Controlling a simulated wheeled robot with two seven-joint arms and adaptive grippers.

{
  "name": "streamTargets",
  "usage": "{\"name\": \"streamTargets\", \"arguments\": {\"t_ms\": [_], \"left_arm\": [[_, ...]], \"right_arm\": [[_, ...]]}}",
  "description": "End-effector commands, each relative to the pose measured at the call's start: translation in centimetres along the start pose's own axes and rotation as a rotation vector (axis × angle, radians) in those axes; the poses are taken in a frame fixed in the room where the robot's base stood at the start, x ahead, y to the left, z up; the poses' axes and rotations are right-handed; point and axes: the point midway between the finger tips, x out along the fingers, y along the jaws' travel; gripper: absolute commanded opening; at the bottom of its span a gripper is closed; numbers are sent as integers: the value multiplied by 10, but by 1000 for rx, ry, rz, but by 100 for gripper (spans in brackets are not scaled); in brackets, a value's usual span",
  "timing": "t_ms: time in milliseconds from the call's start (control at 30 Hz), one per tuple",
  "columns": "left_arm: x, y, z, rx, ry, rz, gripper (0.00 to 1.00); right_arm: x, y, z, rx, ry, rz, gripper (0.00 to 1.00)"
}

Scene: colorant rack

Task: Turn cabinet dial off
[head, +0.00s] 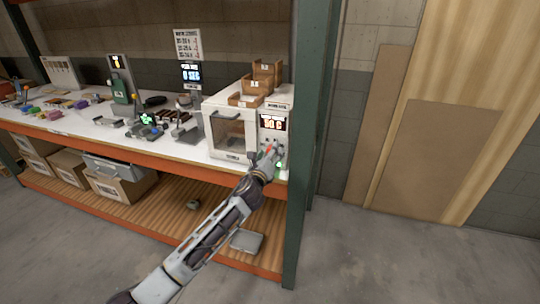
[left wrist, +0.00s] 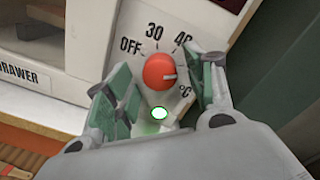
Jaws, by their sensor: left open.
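The white cabinet (head: 215,147) stands at the right end of the workbench, with a lit display (head: 272,122) on its right-hand panel. Its red round dial (left wrist: 160,71) shows in the left wrist view beside the printed marks OFF, 30 and 40. The 40 is partly covered by a finger. The dial's pale pointer line points right, past the 40 and away from OFF. My left gripper (left wrist: 158,75) is open, with one green-padded finger on each side of the dial. I cannot tell whether they touch it. In the head view my left gripper (head: 272,156) is at the panel.
A glowing light (left wrist: 159,113) sits below the dial. A green rack post (head: 307,130) stands close to the right of the cabinet. Wooden bins (head: 262,75) sit on top. The bench to the left holds several small tools, and a grey tray (head: 246,241) lies on the lower shelf.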

Motion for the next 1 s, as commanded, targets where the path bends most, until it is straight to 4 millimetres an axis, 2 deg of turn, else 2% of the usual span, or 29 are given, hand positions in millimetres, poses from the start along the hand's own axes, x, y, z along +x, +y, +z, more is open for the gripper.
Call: {"name": "streamTargets", "arguments": {"t_ms": [267,633,1000], "left_arm": [[0,0,0,0,0,0,55],[0,0,0,0,0,0,8],[0,0,0,-48,1,2,8]], "right_arm": [[0,0,0,0,0,0,0],[0,0,-1,0,1,0,0],[-2,0,0,0,2,0,0]]}}
